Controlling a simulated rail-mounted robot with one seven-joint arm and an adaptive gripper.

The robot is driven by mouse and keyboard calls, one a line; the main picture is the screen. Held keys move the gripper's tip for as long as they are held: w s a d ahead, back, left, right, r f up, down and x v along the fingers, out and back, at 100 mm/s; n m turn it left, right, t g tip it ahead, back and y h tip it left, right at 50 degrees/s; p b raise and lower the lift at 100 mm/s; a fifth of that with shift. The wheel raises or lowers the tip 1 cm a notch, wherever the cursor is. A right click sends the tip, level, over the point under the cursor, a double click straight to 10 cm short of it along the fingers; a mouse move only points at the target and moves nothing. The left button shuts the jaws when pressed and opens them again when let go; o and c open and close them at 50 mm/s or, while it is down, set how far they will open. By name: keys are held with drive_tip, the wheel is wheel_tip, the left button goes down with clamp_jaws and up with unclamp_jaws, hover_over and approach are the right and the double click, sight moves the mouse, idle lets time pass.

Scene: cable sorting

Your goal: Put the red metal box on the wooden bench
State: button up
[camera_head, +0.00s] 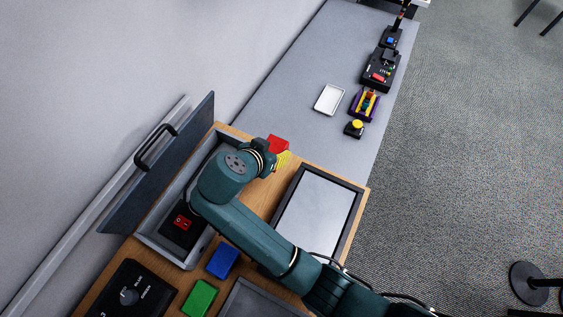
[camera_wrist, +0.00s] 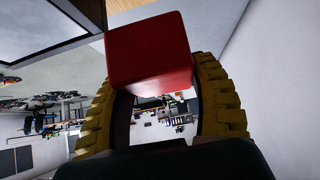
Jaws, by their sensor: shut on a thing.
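The red metal box (camera_head: 278,143) is held between the yellow fingers of my gripper (camera_head: 282,156) in the head view, at the far edge of the wooden bench (camera_head: 262,196). In the wrist view the red box (camera_wrist: 148,50) fills the space between the two ribbed yellow fingers, which touch its sides. My gripper is shut on it. The head view does not show clearly how high the box is above the wood. My arm covers part of the bench.
An open grey drawer or bin (camera_head: 150,246) holds a black switch box (camera_head: 180,226). Blue (camera_head: 222,261) and green (camera_head: 200,298) boxes lie on the bench near a black dial box (camera_head: 130,292). A framed grey tray (camera_head: 350,213) is at right. The grey table (camera_head: 290,105) lies beyond.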

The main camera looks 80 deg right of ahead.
sight(274, 176)
wheel_tip(274, 176, down, 4)
drive_tip(key=shift+d+r+b, duration=0.1)
drive_tip(key=shift+b, duration=1.05)
wheel_tip(274, 176, down, 10)
drive_tip(key=shift+w+r+b, duration=0.1)
drive_tip(key=shift+r+b, duration=0.15)
drive_tip(key=shift+b, duration=0.45)
drive_tip(key=o, duration=1.2)
drive_tip(key=shift+f, duration=0.15)
drive_tip(key=shift+o, duration=0.2)
drive_tip(key=shift+r, duration=0.3)
drive_tip(key=p+v, duration=0.1)
drive_tip(key=v, duration=1.1)
drive_tip(key=shift+f+p, duration=0.15)
drive_tip(key=shift+p, duration=0.2)
